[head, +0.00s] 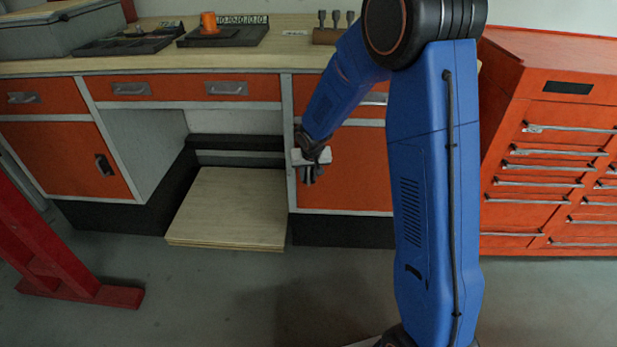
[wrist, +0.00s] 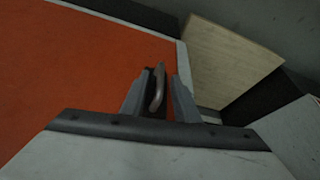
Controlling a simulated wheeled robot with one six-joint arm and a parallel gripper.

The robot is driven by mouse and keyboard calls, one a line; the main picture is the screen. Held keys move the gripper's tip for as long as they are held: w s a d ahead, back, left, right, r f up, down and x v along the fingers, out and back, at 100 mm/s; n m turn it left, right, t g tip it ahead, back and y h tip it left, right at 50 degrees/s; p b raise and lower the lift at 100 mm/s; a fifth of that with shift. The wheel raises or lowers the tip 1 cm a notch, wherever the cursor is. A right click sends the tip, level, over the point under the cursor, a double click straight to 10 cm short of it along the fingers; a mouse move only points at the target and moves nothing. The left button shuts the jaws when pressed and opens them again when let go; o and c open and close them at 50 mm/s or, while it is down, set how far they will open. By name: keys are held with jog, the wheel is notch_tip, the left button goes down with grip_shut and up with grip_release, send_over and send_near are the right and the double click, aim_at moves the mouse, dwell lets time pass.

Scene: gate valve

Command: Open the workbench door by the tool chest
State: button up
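The orange workbench door (head: 352,172) by the tool chest (head: 545,150) looks closed in the head view, partly hidden behind my arm. In the wrist view the orange door (wrist: 90,60) fills the left side. The door's handle (wrist: 157,90) stands between the two fingers of my gripper (wrist: 160,95). The fingers are apart, with a dark gap showing between the handle and the right finger. Whether the left finger touches the handle I cannot tell.
The workbench top (head: 290,55) holds an orange cup (head: 208,22), trays and a grey case (head: 60,35). A stack of wooden boards (head: 230,207) lies left of the door. A red frame (head: 55,260) stands at left. The floor in front is clear.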

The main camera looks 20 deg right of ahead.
jog(key=shift+x, duration=0.8)
grip_shut()
jog(key=shift+s, duration=0.1)
